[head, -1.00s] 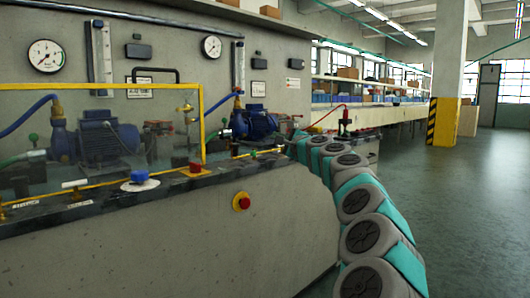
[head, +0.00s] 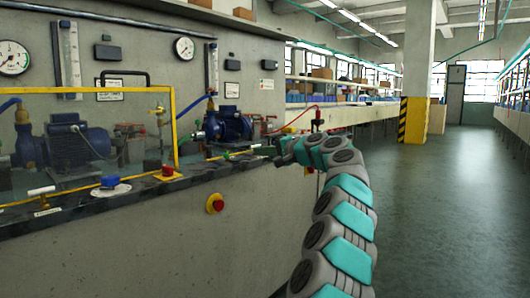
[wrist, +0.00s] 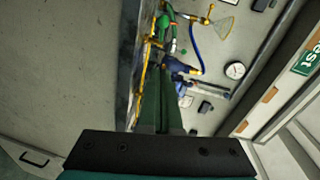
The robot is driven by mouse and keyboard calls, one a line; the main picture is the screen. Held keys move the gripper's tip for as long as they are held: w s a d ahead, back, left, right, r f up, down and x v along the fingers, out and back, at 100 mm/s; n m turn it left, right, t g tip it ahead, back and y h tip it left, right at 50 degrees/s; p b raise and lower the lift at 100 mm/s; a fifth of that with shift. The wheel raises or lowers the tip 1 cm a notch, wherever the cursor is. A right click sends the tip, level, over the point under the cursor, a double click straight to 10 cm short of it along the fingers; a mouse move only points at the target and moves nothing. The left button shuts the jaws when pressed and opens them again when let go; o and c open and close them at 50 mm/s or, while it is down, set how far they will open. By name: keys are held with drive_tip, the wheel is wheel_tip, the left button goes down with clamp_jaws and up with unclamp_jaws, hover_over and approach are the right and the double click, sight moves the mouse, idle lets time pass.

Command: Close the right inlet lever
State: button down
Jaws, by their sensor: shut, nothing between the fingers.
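My gripper (head: 266,152) is at the end of my grey and teal arm, low over the right end of the bench top, beside the right blue pump (head: 232,124). In the wrist view its dark green fingers (wrist: 162,80) are together with nothing between them. The right inlet lever cannot be made out clearly; a small green piece (head: 228,155) lies on the bench edge just left of my gripper, and my gripper may hide part of the fittings there. A white-handled lever (head: 41,190) on a yellow pipe is at the far left.
A clear guard with a yellow frame (head: 174,125) stands before the left pump (head: 66,146). A blue knob (head: 110,182), a red button (head: 167,171) and an emergency stop (head: 215,203) are along the bench front. Open floor (head: 430,210) lies to the right.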

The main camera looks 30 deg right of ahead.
sight(227, 154)
drive_tip(key=w+a+f, duration=0.1)
drive_tip(key=w+a, duration=0.4)
drive_tip(key=w, duration=0.2)
drive_tip(key=shift+w+a+f, duration=0.2)
drive_tip(key=shift+a+f, duration=0.05)
drive_tip(key=shift+f, duration=0.05)
drive_tip(key=shift+a, duration=0.1)
idle(0.3)
